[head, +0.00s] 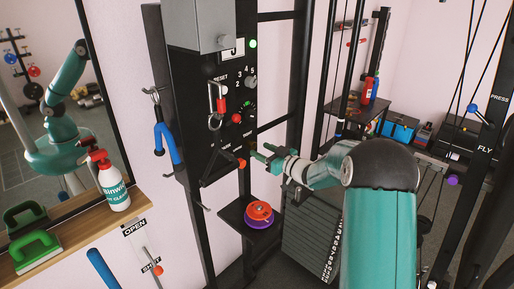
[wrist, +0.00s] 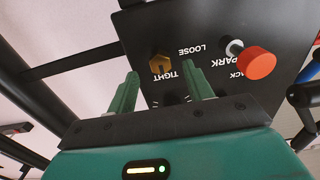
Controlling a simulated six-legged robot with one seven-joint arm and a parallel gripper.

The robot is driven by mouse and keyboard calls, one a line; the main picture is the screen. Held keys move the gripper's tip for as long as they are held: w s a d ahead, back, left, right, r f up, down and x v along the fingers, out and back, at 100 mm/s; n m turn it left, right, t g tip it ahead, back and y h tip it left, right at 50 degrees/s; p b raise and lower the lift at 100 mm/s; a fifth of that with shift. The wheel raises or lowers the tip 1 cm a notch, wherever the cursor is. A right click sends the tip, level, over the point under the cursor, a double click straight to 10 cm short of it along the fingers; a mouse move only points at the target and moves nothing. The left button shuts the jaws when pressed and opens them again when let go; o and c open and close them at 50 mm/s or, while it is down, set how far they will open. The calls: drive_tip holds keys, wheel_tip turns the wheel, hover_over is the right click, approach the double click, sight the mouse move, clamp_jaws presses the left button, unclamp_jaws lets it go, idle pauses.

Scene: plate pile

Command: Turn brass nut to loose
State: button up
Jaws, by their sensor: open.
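The brass nut (wrist: 161,64) shows in the wrist view on a black panel (wrist: 215,45), between the printed words TIGHT and LOOSE. It is a gold hex shape. My gripper (wrist: 163,84) is open, its two green fingers pointing toward the panel. The nut appears just beyond the fingertips, between them and nearer the left one, with no visible contact. In the head view my gripper (head: 262,158) is beside the lower part of the black column (head: 182,75). I cannot make out the nut there.
A red knob (wrist: 257,63) sticks out to the right of the nut, near the word PARK. A red disc (head: 260,211) lies on a small shelf below my gripper. A blue-handled hook item (head: 166,142) hangs on the column's left. A spray bottle (head: 112,184) stands on the ledge.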

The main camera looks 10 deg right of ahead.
sight(254, 145)
drive_tip(key=shift+x, duration=1.55)
drive_tip(key=shift+s+r, duration=0.15)
drive_tip(key=shift+r, duration=0.15)
drive_tip(key=shift+f, duration=0.15)
drive_tip(key=shift+c, duration=0.6)
drive_tip(key=c, duration=0.8)
